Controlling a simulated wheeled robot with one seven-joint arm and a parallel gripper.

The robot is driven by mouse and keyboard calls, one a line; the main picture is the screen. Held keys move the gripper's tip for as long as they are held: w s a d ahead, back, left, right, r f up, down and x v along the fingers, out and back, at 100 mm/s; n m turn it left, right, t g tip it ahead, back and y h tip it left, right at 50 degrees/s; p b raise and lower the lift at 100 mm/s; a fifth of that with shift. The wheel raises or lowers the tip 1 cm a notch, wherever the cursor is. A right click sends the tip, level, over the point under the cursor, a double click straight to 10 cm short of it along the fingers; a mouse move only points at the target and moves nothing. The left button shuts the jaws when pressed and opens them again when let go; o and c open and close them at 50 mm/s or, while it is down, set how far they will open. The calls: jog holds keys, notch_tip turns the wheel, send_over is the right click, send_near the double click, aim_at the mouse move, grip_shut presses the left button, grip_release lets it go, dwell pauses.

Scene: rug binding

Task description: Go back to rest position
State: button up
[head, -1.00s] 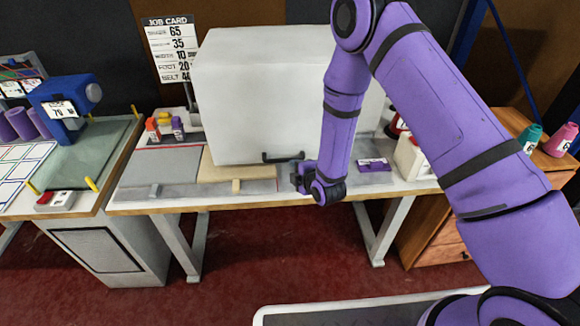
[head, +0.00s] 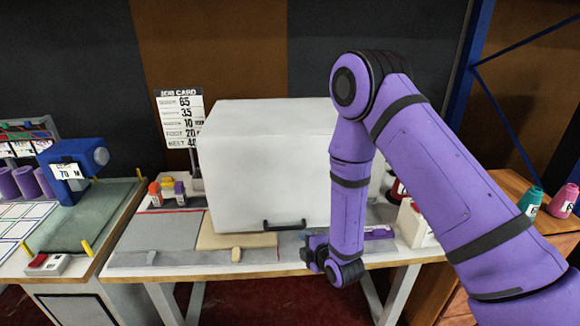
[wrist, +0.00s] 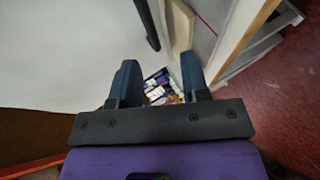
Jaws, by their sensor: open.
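My gripper (head: 322,257) is at the end of my purple arm, near the front edge of the workbench, just right of the black handle (head: 284,225) of a big white box (head: 265,165). In the wrist view my gripper (wrist: 160,85) shows two dark fingers apart with nothing held between them. The box wall fills the upper left of the wrist view. My forearm hides part of the bench and the things behind it.
A workbench (head: 215,258) carries the box, a grey panel (head: 165,230) and small bottles (head: 165,190). A blue machine (head: 75,170) stands on the left table. Teal and pink cones (head: 545,200) sit on a wooden cabinet at right. A job card (head: 180,115) stands behind the box.

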jog(key=w+d+r+m+g+h, duration=0.1)
jog(key=w+d+r+m, duration=0.15)
jog(key=r, duration=0.45)
jog(key=w+d+r+m+h, duration=0.1)
jog(key=d+r+m, duration=0.15)
jog(key=r, duration=0.55)
jog(key=s+d+r+m+g+h, duration=0.1)
jog(key=s+d+r+m, duration=0.25)
jog(key=r, duration=0.35)
jog(key=s+d+r+m+g+h, duration=0.1)
jog(key=s+d+r+m, duration=0.1)
jog(key=d+r, duration=0.35)
jog(key=s+d+r+m+g, duration=0.1)
jog(key=s+d+r+m, duration=0.1)
jog(key=s+r, duration=0.3)
jog(key=s+d+r+m+g+h, duration=0.1)
jog(key=s+d+r+m, duration=0.2)
jog(key=s, duration=1)
jog(key=s+d+r+m+g+h, duration=0.1)
jog(key=s+d+r+m, duration=0.2)
jog(key=s, duration=0.7)
jog(key=shift+d+r+m, duration=0.25)
jog(key=shift+r+m, duration=1.1)
jog(key=shift+r, duration=0.95)
